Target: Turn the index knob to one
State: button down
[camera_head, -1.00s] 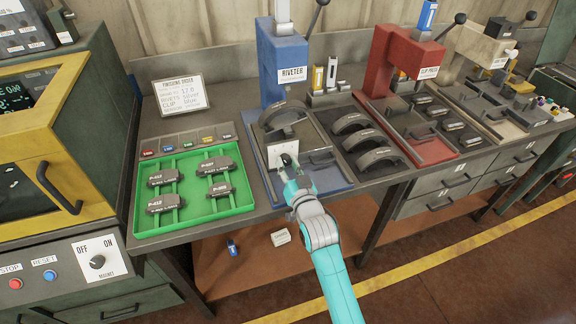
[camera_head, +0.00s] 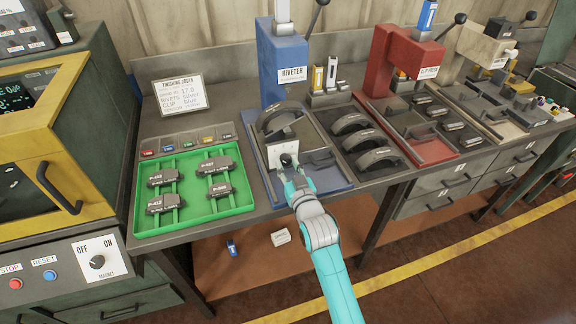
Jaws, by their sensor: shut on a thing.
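The index knob (camera_head: 286,158) is a small black knob on a white dial plate (camera_head: 274,154) at the front of the blue riveter's fixture. My gripper (camera_head: 289,168) reaches up from the front and is shut on the knob. The fingers cover part of it, and its pointer and the plate's marks are too small to read.
The blue riveter (camera_head: 284,62) stands behind, with a curved brake shoe (camera_head: 279,114) on its fixture. A green tray (camera_head: 237,207) with several pads lies left. More curved shoes (camera_head: 351,124) and a red clip press (camera_head: 398,55) stand right.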

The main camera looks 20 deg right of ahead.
jog(key=c, duration=0.8)
grip_release()
jog(key=shift+o, duration=0.2)
jog(key=shift+s, duration=0.1)
jog(key=s, duration=1.1)
jog(key=shift+s, duration=0.4)
jog(key=s+f+g, duration=0.1)
jog(key=s+f, duration=0.3)
jog(key=s, duration=0.7)
jog(key=s+f+g, duration=0.1)
jog(key=s+f, duration=0.3)
jog(key=s, duration=0.6)
jog(key=s+r, duration=0.2)
jog(key=s, duration=0.8)
jog(key=s+r+g, duration=0.1)
jog(key=s+r, duration=0.1)
jog(key=s, duration=0.7)
jog(key=shift+s, duration=0.35)
